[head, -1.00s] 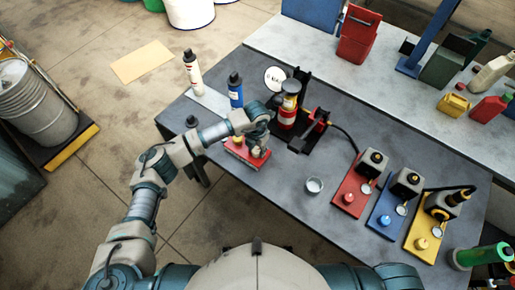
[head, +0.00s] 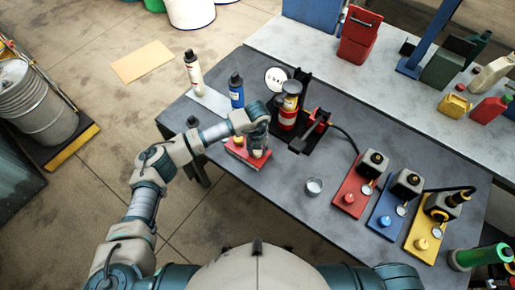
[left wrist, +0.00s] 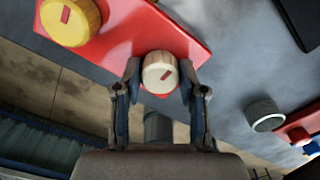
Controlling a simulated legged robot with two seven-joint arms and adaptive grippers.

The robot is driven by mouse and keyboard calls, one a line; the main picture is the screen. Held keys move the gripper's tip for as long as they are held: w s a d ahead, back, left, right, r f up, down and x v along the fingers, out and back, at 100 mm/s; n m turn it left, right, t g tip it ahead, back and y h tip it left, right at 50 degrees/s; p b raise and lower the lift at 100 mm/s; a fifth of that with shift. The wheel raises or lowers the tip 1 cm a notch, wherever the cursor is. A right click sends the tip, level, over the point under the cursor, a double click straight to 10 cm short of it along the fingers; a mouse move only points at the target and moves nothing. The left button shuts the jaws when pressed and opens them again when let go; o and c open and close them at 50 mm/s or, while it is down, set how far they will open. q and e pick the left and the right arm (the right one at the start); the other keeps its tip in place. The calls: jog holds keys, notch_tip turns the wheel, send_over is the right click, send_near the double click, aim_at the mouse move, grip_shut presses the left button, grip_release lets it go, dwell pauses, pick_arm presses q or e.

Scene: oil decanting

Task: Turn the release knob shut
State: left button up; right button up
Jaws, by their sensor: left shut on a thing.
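A red control box (head: 243,160) sits at the near left edge of the grey table. Its red top (left wrist: 185,35) carries two round knobs with red pointer marks. The yellow knob (left wrist: 70,20) is at the upper left in the left wrist view, and it also shows in the head view (head: 239,140). In the head view my left gripper (head: 258,149) points down onto the box and is shut on the cream knob. Which knob is the release knob, I cannot tell. My right gripper is not in view.
A white bottle (head: 193,70) and a blue bottle (head: 236,92) stand behind my left arm. A black stand with a red-and-yellow canister (head: 288,106) is close to the right. A small round cup (head: 314,186) and red, blue and yellow stations are further right.

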pick_arm(q)
jog(key=shift+s+f, duration=0.1)
jog(key=o, duration=1.1)
jog(key=shift+o, duration=0.2)
jog(key=shift+r, duration=0.2)
jog(key=shift+r, duration=0.35)
notch_tip(320, 180, up, 11)
jog(key=shift+d, duration=0.1)
